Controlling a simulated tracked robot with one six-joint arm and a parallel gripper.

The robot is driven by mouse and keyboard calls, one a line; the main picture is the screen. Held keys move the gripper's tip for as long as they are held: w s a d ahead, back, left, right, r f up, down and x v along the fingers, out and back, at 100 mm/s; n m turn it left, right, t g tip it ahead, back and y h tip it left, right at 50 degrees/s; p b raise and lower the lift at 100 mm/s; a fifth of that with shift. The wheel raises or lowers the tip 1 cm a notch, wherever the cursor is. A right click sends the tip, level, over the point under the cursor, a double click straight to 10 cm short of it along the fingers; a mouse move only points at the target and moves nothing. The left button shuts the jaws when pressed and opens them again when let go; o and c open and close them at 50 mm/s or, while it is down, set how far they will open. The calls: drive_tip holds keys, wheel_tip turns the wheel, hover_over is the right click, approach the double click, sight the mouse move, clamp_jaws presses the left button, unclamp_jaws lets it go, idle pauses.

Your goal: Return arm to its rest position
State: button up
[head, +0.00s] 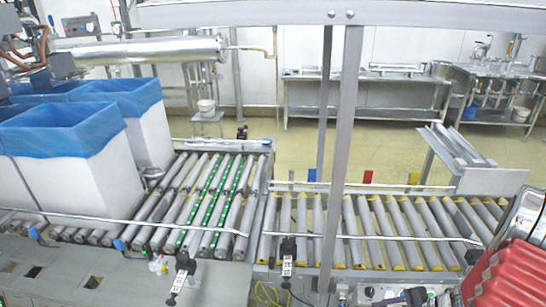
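My gripper is not in view, and I cannot make out my arm for certain. White boxes with blue liners folded over their rims stand at the left on the roller conveyor. The nearest lined box (75,175) is cut by the left edge. A second lined box (148,130) stands behind it, and more blue liner shows further left. The box insides are mostly hidden.
The roller conveyor (385,230) runs across the picture, its middle and right rollers bare. A grey post (345,150) and top beam stand in front. A red ribbed object (512,275) fills the lower right corner. Steel tables (365,85) stand along the back wall.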

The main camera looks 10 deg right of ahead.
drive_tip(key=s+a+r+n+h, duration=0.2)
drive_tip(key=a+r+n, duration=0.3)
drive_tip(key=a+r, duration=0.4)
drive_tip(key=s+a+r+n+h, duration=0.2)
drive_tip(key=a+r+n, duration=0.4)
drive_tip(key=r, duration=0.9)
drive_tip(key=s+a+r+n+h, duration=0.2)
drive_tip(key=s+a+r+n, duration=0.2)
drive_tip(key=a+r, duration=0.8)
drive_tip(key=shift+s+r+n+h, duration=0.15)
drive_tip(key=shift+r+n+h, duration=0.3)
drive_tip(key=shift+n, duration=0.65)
